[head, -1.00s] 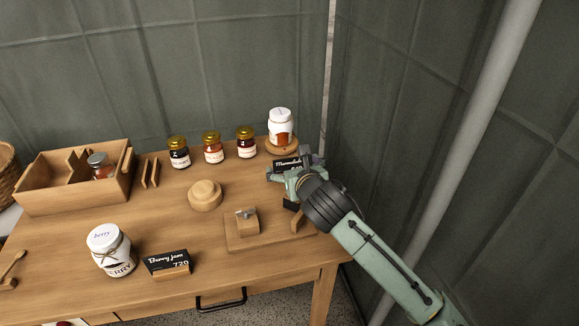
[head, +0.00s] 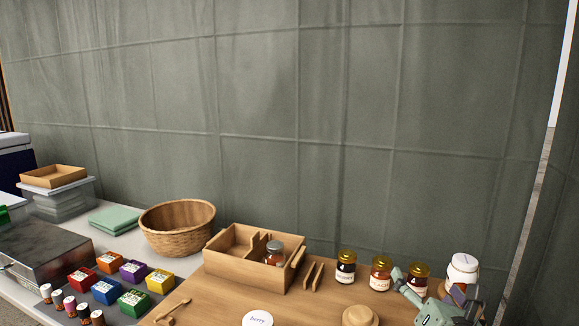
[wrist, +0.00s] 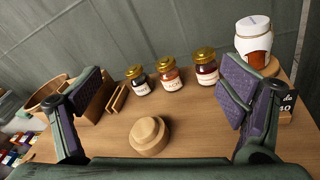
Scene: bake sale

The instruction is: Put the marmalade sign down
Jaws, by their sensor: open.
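The marmalade sign (wrist: 287,106), a small black card with white writing on a wooden base, stands on the table at the right edge of the wrist view. It is partly hidden behind my right finger, and I cannot make it out in the head view. A white-topped jar of orange preserve (wrist: 254,42) stands just behind it; it also shows in the head view (head: 463,267). My gripper (wrist: 163,88) is open, with nothing between its fingers. In the head view my gripper (head: 430,288) is at the lower right, in front of the jars.
Several gold-lidded jars (wrist: 169,78) stand in a row at the back. A round wooden block (wrist: 149,135) sits in front of them. A wooden divided box (head: 240,269) is to the left, and a wicker basket (head: 178,228) beyond it. A wall closes off the back.

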